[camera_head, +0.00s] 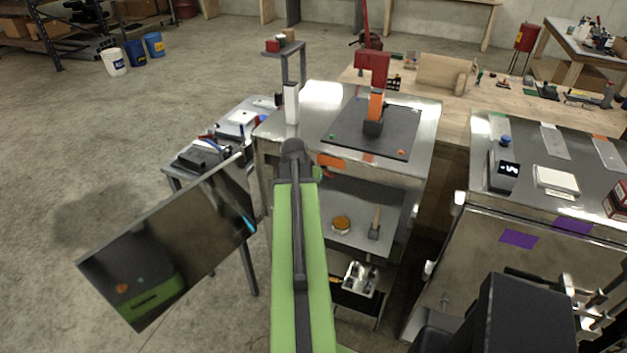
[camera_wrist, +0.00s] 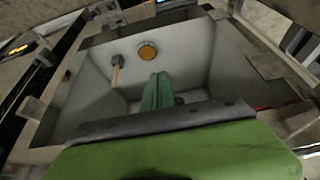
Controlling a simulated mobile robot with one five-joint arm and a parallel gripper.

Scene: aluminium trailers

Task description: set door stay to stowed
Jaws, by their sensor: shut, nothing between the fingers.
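A mirror-like metal door (camera_head: 150,255) stands swung open at the left of an aluminium cabinet (camera_head: 425,120). A pale blue strip (camera_head: 248,222) shows near the door's cabinet-side edge; I cannot tell whether it is the stay or a reflection. I cannot make out the door stay for certain in either view. My green gripper (camera_wrist: 160,76) is shut and empty in the wrist view, pointing toward the open compartment (camera_wrist: 190,50). In the head view my green arm reaches to the cabinet's front, hiding part of the opening and most of the gripper.
Inside the compartment are a round orange-yellow object (camera_head: 341,224) and a wooden-handled tool (camera_head: 375,224). A black mat (camera_head: 350,140) with an orange-and-black device (camera_head: 374,115) lies on top. Another metal cabinet (camera_head: 520,270) stands right. The floor (camera_head: 110,150) left is mostly clear.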

